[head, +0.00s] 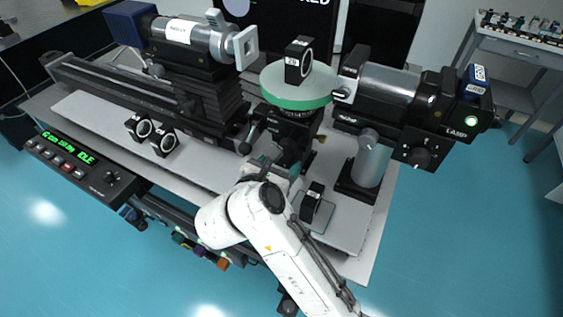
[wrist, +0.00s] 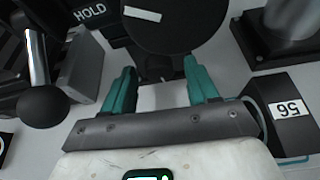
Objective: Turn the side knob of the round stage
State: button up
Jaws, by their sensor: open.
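The round stage (head: 298,88) has a pale green disc top and carries a black cube mount (head: 298,60). Its dark body below is partly hidden. In the wrist view a large dark round part with a white mark (wrist: 172,22), seemingly the side knob, lies just beyond my fingertips. A smaller dark knob on a metal rod (wrist: 42,107) is at the left. My gripper (wrist: 160,72) is open, its teal fingers apart with nothing visible between them. In the head view my gripper (head: 276,160) is low in front of the stage; its fingers are partly hidden.
A black mount (head: 311,202) sits close to the right of my gripper; its label shows in the wrist view (wrist: 287,109). Two ring mounts (head: 152,135) lie left.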

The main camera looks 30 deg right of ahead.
jog(key=c, duration=1)
jog(key=shift+c, duration=0.2)
jog(key=o, duration=1)
jog(key=shift+o, duration=0.2)
jog(key=b+v, duration=0.1)
jog(key=v, duration=0.9)
jog(key=shift+s+a+r, duration=0.15)
jog(key=shift+s+a, duration=0.05)
jog(key=shift+s, duration=0.1)
